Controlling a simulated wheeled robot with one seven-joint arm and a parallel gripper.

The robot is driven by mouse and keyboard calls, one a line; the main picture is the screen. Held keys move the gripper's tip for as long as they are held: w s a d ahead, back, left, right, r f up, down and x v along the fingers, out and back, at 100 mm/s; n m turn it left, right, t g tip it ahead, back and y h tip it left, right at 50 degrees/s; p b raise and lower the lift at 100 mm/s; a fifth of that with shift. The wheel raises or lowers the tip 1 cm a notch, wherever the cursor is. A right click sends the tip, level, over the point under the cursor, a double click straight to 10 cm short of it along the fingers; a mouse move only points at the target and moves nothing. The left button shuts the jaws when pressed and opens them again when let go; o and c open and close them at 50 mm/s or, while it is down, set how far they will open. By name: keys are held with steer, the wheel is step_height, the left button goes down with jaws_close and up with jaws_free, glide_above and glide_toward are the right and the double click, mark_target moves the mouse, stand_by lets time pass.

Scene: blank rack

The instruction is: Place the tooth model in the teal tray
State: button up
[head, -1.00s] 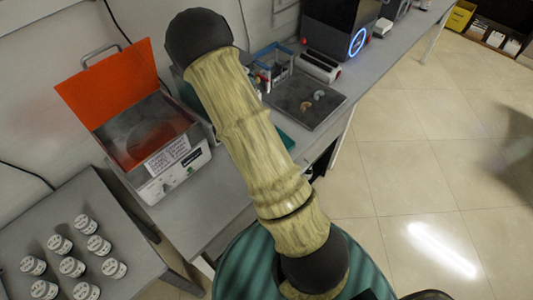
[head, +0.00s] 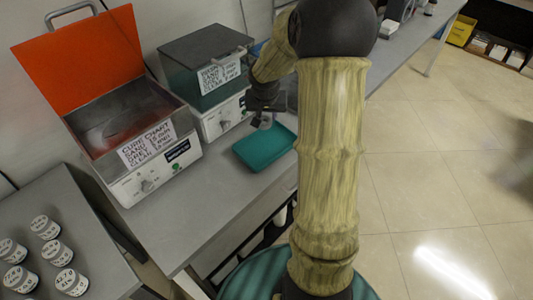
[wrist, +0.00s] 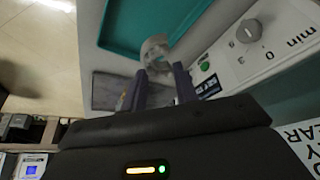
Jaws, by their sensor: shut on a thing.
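The teal tray (head: 258,153) lies on the grey bench in front of the dark-lidded machine. In the wrist view the tray (wrist: 113,32) fills the top. My gripper (head: 264,113) is over the tray's far edge, pointing down. In the wrist view my gripper (wrist: 160,73) is shut on a pale, translucent tooth model (wrist: 155,48), held at the fingertips beside the tray's rim. Whether the model is above or touching the tray cannot be told. In the head view it is a small pale shape under the fingers.
An open orange-lidded machine (head: 150,165) and a closed dark-lidded machine (head: 215,85) stand left of and behind the tray. Labelled jars (head: 45,228) stand on a grey surface at lower left. My arm hides part of the bench to the right.

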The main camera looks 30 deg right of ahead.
steer(key=b, duration=0.2)
glide_above(267, 141)
steer(key=s, duration=0.1)
steer(key=shift+s+a+f, duration=0.1)
steer(key=shift+a+f, duration=0.1)
steer(key=shift+f, duration=1.35)
steer(key=shift+a+f, duration=0.15)
steer(key=shift+f, duration=1.4)
steer(key=shift+f+b, duration=0.45)
steer(key=shift+f, duration=1.45)
steer(key=shift+f, duration=0.2)
steer(key=o, duration=1)
steer(key=shift+r, duration=0.1)
